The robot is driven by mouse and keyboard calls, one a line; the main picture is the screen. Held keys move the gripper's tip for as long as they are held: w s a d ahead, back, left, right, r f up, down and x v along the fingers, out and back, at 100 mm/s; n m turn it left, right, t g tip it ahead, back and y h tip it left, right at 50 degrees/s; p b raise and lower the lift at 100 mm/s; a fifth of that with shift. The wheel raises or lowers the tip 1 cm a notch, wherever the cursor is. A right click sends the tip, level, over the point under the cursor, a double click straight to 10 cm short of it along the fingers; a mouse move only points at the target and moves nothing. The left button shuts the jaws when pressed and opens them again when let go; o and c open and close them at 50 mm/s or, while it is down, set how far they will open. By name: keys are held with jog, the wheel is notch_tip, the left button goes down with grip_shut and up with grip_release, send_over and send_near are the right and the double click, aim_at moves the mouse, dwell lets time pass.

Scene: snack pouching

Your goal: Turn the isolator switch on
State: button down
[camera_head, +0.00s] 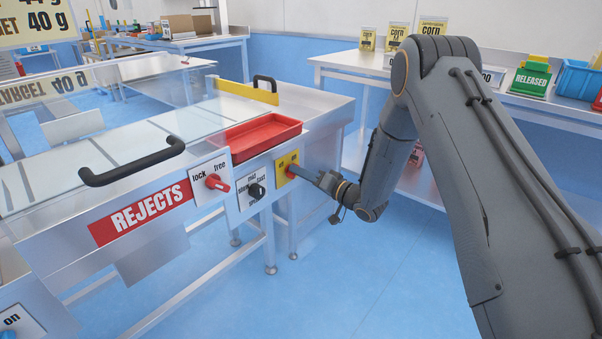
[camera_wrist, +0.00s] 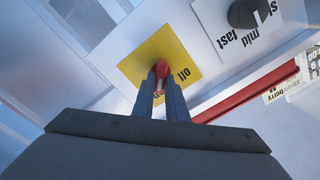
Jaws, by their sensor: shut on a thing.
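The isolator switch is a red handle on a yellow plate (camera_head: 287,161) on the machine's front side, right of the speed knob. In the wrist view the red handle (camera_wrist: 161,69) stands out from the yellow plate (camera_wrist: 150,50), and the word "off" shows on the plate. My gripper (camera_head: 291,170) reaches the plate from the right. In the wrist view my gripper (camera_wrist: 161,85) has its two fingers shut on the red handle, one on each side. The fingers hide part of the handle, and its exact setting is hard to tell.
Left of the plate are a black speed knob (camera_head: 256,190) marked slow, mid and fast, and a red lock/free lever (camera_head: 217,182). A red tray (camera_head: 262,137) sits above them. A black handle (camera_head: 130,165) sticks out at the left. The floor right of the machine is clear.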

jog(key=shift+s+a+f, duration=0.15)
jog(key=shift+s+f, duration=0.05)
jog(key=c, duration=1.8)
grip_release()
jog(key=shift+a, duration=0.1)
jog(key=shift+o, duration=0.2)
jog(key=shift+w+d+r, duration=0.1)
jog(key=shift+d, duration=0.1)
jog(key=v, duration=0.7)
jog(key=shift+s+d+p, duration=0.25)
jog(key=shift+d+p, duration=0.05)
